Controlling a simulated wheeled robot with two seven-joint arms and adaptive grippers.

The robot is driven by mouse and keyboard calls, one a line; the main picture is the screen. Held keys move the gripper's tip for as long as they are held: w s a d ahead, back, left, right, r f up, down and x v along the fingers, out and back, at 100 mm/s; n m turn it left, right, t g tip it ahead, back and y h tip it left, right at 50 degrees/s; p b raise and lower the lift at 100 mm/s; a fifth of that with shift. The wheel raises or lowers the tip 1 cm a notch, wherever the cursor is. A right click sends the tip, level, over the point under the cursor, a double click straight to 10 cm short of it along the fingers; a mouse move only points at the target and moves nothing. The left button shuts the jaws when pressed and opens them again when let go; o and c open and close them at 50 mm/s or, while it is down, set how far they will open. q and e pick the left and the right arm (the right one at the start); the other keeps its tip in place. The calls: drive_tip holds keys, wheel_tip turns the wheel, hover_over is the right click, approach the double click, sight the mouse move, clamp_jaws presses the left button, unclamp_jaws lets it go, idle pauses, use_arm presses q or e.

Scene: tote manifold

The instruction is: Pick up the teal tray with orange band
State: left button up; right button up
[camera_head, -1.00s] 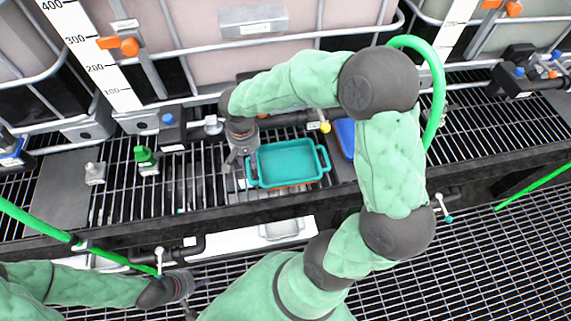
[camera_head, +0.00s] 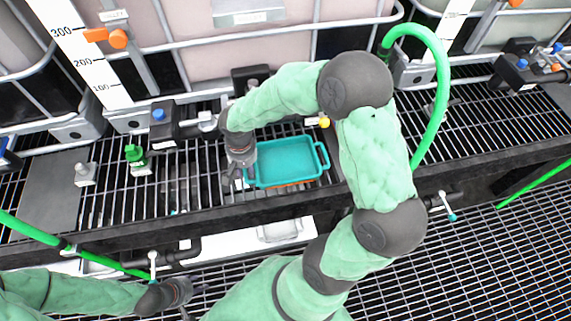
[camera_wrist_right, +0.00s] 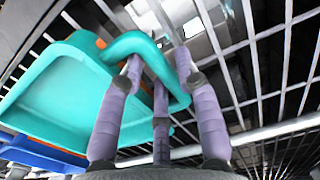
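The teal tray with an orange band (camera_head: 288,160) lies on the black grating shelf in the head view; a little orange shows under its front edge. It also fills the left of the right wrist view (camera_wrist_right: 62,97). My right gripper (camera_head: 240,178) is at the tray's left end. In the right wrist view my right gripper (camera_wrist_right: 158,65) has its purple fingers on both sides of the tray's looped handle, with a visible gap between them. My left gripper (camera_head: 197,298) is low at the left, away from the tray, its small fingers seemingly spread.
A blue item (camera_wrist_right: 40,150) lies beside the tray in the right wrist view. A green fitting (camera_head: 137,158) and a grey fitting (camera_head: 85,173) stand on the shelf to the left. Valves and large caged tanks line the back. A dark beam (camera_head: 200,219) edges the shelf's front.

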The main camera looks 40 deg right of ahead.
clamp_jaws()
drive_tip(key=shift+r, duration=0.1)
